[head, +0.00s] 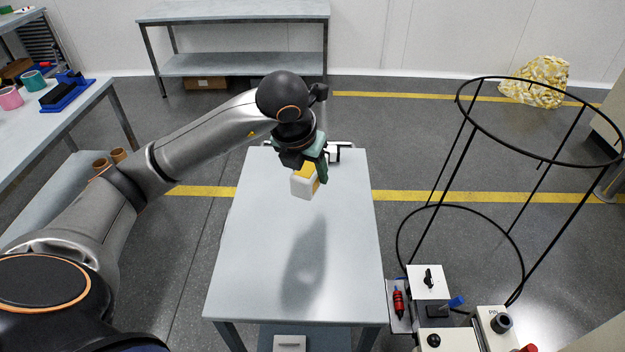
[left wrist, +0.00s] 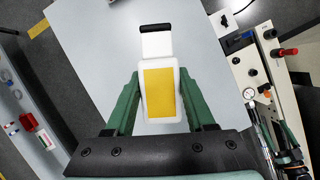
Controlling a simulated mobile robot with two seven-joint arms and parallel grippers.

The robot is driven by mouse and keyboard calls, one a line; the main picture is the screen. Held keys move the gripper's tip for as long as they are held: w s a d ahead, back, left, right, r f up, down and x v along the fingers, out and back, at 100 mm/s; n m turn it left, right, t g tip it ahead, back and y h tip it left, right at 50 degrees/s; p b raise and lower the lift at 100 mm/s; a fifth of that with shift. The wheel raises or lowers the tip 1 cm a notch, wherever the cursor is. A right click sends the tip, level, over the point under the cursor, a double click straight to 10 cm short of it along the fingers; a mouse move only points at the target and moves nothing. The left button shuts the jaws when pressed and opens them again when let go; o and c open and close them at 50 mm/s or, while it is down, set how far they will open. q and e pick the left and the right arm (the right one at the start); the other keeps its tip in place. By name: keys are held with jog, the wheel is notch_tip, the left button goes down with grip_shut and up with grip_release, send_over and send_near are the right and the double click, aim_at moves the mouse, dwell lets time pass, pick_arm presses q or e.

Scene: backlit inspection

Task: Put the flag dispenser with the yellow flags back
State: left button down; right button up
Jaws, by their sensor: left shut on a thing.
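The flag dispenser (head: 302,186), a white box with a yellow face, is in my left gripper (head: 312,170). In the left wrist view the green fingers (left wrist: 159,84) press on both sides of the dispenser (left wrist: 160,92), whose yellow panel faces the camera. It is held above the grey table (head: 260,230), and a dark shadow lies on the tabletop below. A white piece with a dark end (left wrist: 156,42) shows just beyond the dispenser; I cannot tell whether it belongs to it. My right gripper is out of view.
A white and black item (head: 338,152) at the table's far end is partly hidden by my gripper. A black ring frame (head: 460,160) and control boxes (head: 430,285) stand to the right. A side bench (head: 60,130) stands left. Most of the tabletop is clear.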

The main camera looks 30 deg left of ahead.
pick_arm(q)
jog(key=w+a+f, duration=0.1)
jog(key=w+f, duration=0.1)
jog(key=w, duration=0.1)
jog(key=w+a+f+p, duration=0.1)
jog(key=w+a+f, duration=0.1)
jog(key=w+f, duration=0.1)
jog(key=w+a+f, duration=0.2)
jog(key=w, duration=0.1)
jog(key=shift+f, duration=0.3)
jog(key=shift+w+a+f, duration=0.3)
jog(key=shift+w+f, duration=0.25)
jog(key=shift+f, duration=0.2)
notch_tip(320, 180, down, 2)
jog(key=shift+f+p, duration=0.15)
jog(key=shift+p, duration=0.45)
jog(key=shift+f, duration=0.3)
jog(key=shift+c, duration=1.2)
grip_release()
jog(key=shift+r, duration=0.15)
